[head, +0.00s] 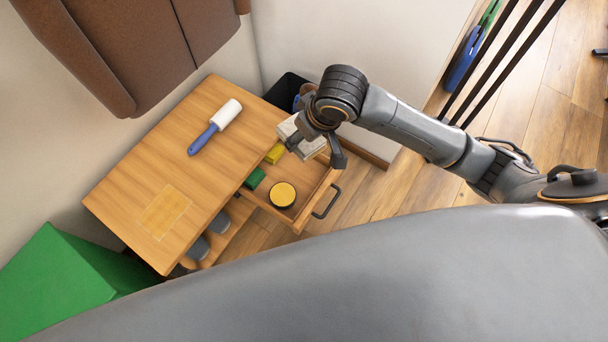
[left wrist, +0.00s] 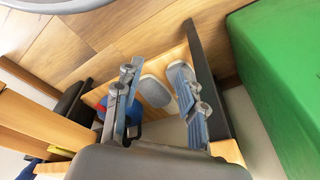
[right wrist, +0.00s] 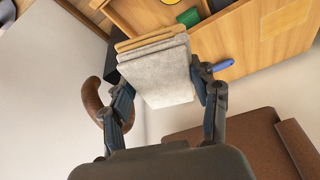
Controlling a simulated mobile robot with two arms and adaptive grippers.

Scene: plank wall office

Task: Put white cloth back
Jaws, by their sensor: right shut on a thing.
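A folded white cloth (right wrist: 155,75) is held between the fingers of my right gripper (right wrist: 165,97). In the head view the cloth (head: 289,128) shows beside the right gripper (head: 316,147), above the back of the open drawer (head: 310,190), partly hidden by the gripper. The drawer holds a round tin with a yellow top (head: 283,194), a yellow block (head: 275,153) and a green block (head: 254,178). My left gripper (left wrist: 158,92) has its fingers apart and empty, above grey slippers (left wrist: 155,91) on a low shelf.
A blue-handled lint roller (head: 216,125) lies on the wooden tabletop (head: 160,150). A black bin (head: 288,88) stands behind the table. A green box (head: 70,285) stands at the left. Brown upholstery (head: 120,45) hangs over the table's far side.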

